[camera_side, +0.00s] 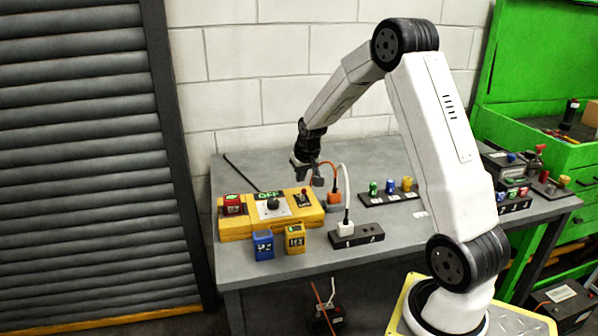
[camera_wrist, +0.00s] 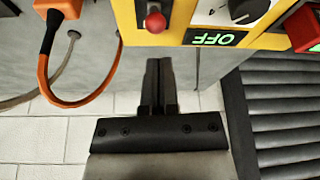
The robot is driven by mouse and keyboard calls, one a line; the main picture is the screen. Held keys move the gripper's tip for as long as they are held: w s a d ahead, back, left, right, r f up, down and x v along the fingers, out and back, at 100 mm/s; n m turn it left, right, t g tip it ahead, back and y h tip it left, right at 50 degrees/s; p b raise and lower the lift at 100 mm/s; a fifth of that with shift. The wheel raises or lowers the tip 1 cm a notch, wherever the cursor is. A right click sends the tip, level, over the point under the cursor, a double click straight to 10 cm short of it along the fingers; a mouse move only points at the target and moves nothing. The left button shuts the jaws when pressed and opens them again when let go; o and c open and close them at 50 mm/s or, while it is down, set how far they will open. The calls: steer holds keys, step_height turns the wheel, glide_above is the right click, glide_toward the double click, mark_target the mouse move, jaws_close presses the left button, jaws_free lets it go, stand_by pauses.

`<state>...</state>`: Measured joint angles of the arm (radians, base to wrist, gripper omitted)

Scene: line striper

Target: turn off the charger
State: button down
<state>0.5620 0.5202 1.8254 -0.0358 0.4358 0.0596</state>
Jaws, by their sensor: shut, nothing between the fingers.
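The yellow charger box (camera_side: 240,228) sits on the grey bench at the left. On its top are a black knob (camera_side: 272,204), a green "OFF" label (camera_side: 268,195), a red-tipped lever (camera_side: 304,192) and a red block (camera_side: 232,205). My gripper (camera_side: 317,180) is above the box's right back end, near the lever. In the wrist view my gripper (camera_wrist: 158,65) is shut and empty. Its tips point toward the red lever ball (camera_wrist: 155,22), with a gap visible between them. The "OFF" label (camera_wrist: 213,38) and knob (camera_wrist: 245,10) show to the right of the ball.
An orange plug (camera_side: 334,198) with its cable stands close to the right of the box. A power strip (camera_side: 356,236) with a white plug, a blue battery (camera_side: 263,245) and a yellow battery (camera_side: 295,239) stand in front. Coloured items line a black rack (camera_side: 390,196).

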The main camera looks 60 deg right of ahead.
steer(key=shift+w+r, duration=0.1)
steer(key=s+a+v, duration=0.1)
steer(key=v, duration=0.8)
steer(key=shift+a+f, duration=0.25)
steer(key=shift+a, duration=0.2)
stand_by(0.5)
stand_by(0.3)
steer(key=s+a+f+n, duration=0.2)
steer(key=s+a, duration=0.1)
steer(key=a, duration=0.5)
steer(key=s+a+f+n+y, duration=0.1)
steer(key=s+a+f+n, duration=0.1)
steer(key=a, duration=0.5)
steer(key=s+a+f+n+y, duration=0.1)
steer(key=s+a+f+n, duration=0.1)
steer(key=s+a+f, duration=0.2)
steer(key=s+a, duration=0.2)
steer(key=a, duration=0.2)
steer(key=shift+s+a+f+n+g, duration=0.15)
steer(key=shift+s+a+n+g, duration=0.1)
steer(key=shift+a+n+g, duration=0.15)
